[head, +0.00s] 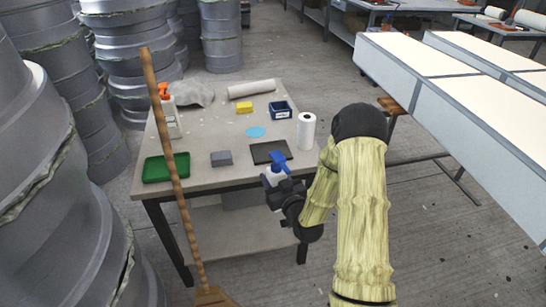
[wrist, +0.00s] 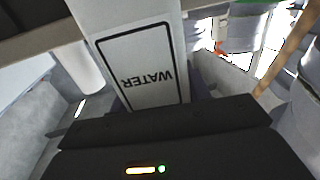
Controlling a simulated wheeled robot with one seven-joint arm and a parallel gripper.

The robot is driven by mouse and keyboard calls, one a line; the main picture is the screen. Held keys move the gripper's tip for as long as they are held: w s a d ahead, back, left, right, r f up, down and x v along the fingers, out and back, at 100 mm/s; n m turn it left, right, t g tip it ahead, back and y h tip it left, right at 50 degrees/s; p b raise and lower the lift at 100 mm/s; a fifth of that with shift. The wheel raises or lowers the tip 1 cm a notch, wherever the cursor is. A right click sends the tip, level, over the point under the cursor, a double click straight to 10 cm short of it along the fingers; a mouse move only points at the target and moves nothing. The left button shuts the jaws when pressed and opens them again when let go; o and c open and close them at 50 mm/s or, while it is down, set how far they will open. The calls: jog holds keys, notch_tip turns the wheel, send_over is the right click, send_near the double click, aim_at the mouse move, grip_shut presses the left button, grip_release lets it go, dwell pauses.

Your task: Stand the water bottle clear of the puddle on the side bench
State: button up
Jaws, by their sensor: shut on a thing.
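The water bottle (head: 271,179) is white with a blue spray top. In the wrist view its white side (wrist: 142,62) fills the upper middle, with the word WATER upside down in a black frame. My gripper (head: 278,190) is shut on the bottle and holds it at the near edge of the side bench (head: 205,138). I cannot tell whether its base is over the bench top. The puddle (head: 256,132) is a small light blue patch near the middle of the bench, behind a black flat tray and apart from the bottle.
On the bench are the black tray (head: 265,150), a grey block (head: 221,158), a green tray (head: 160,171), a paper roll (head: 306,131), a blue bin (head: 281,111), a yellow block (head: 244,107) and an orange-topped spray bottle (head: 171,122). A broom (head: 171,160) stands before the left part.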

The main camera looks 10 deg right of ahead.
jog(key=shift+n+y, duration=0.3)
jog(key=shift+y, duration=0.4)
jog(key=s+f, duration=0.1)
jog(key=f, duration=0.1)
jog(key=s+f, duration=0.1)
jog(key=f, duration=0.1)
jog(key=s+f, duration=0.1)
jog(key=f, duration=0.2)
jog(key=shift+s, duration=0.3)
jog(key=shift+a+r, duration=0.1)
jog(key=shift+r, duration=0.15)
